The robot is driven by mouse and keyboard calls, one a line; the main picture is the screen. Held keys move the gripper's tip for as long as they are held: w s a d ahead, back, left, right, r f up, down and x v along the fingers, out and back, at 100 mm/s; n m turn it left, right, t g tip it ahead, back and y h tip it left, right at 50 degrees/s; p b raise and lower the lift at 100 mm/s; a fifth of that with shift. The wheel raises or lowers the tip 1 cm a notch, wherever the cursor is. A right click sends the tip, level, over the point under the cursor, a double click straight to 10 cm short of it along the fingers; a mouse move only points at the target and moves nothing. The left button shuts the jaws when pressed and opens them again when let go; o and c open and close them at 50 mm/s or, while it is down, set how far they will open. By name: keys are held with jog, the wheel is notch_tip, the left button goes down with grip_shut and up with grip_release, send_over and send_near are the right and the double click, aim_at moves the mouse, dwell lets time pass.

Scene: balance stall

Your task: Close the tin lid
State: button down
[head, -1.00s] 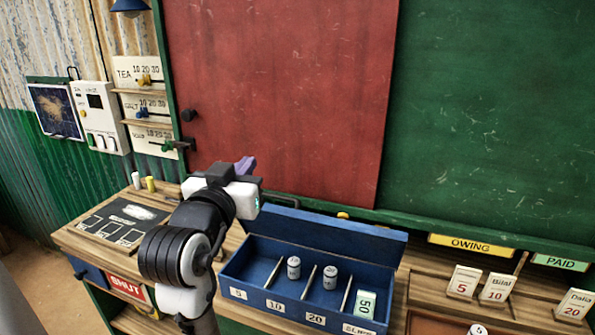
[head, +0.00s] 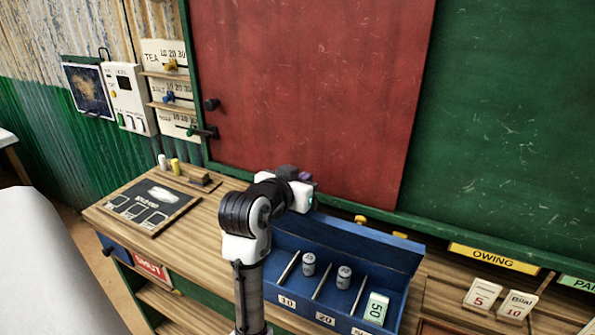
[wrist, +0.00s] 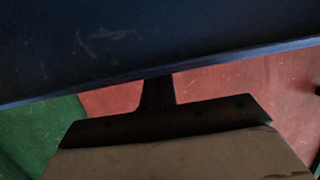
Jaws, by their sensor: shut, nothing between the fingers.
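The tin is a long blue box (head: 387,310) on the wooden counter, in the lower middle of the head view. Its blue lid (head: 365,246) stands open, leaning up along the back. My gripper (head: 305,177) is at the left end of the lid, above and behind the tin; my arm hides the tin's left end. In the wrist view a dark blue surface, seemingly the lid (wrist: 150,40), fills the top. My shut fingers (wrist: 157,88) reach its edge; I cannot tell whether they touch it.
Two grey cylinders (head: 308,264) and a green "50" tag (head: 377,308) sit in the tin's compartments. A slate board (head: 150,208) lies on the counter at left. A red panel (head: 310,90) and green wall (head: 510,120) rise close behind. White tags (head: 482,296) stand at right.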

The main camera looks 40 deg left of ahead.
jog(key=shift+s+d+f, duration=0.15)
jog(key=shift+s+f, duration=0.2)
jog(key=shift+s, duration=0.15)
jog(key=shift+s+d+f, duration=0.15)
jog(key=shift+s+f, duration=0.2)
jog(key=shift+s, duration=0.15)
jog(key=shift+s+f, duration=0.1)
